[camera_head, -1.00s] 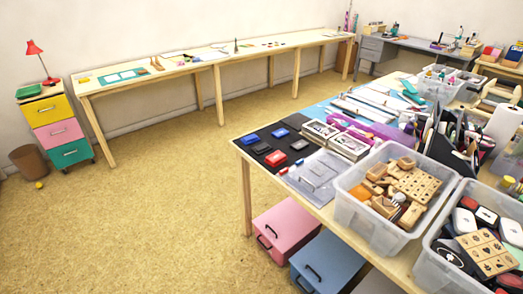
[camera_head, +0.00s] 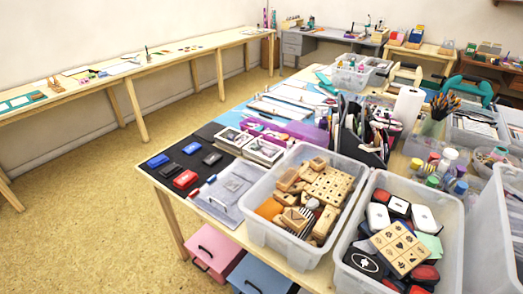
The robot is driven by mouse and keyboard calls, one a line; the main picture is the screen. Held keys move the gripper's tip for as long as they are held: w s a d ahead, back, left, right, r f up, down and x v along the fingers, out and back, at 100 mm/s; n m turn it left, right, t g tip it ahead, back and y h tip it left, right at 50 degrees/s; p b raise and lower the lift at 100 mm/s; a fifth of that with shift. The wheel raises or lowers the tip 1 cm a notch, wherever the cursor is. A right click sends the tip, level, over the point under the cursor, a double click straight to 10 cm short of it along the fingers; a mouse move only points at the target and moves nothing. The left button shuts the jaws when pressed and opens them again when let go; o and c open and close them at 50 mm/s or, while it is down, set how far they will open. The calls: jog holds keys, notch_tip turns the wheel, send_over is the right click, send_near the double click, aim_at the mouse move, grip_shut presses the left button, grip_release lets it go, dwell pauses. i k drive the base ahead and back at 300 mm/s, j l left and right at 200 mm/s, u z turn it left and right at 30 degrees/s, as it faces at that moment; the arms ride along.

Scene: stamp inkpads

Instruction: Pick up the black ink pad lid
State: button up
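On the near left corner of the table, on a black mat (camera_head: 172,142), lie several small ink pads or lids. Another dark one (camera_head: 212,158) lies a little nearer and to the right. A red pad (camera_head: 185,180) lies in front of them, near the table's front edge. I cannot tell from here which dark piece is a lid and which is a pad. My gripper is not in view.
A clear bin of wooden stamps (camera_head: 253,211) and a clear bin of ink pads (camera_head: 345,254) stand on the table to the right. Pink (camera_head: 222,242) and blue boxes (camera_head: 262,272) sit under it. Open floor (camera_head: 90,220) lies to the left.

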aim_at(212, 159)
jog(key=i+j+z, duration=0.2)
jog(key=j+z, duration=0.15)
jog(key=i+j+z, duration=0.1)
jog(key=j+z, duration=0.25)
jog(key=j, duration=0.15)
jog(key=i+j+z, duration=0.1)
jog(key=j+z, duration=0.2)
jog(key=j, duration=0.2)
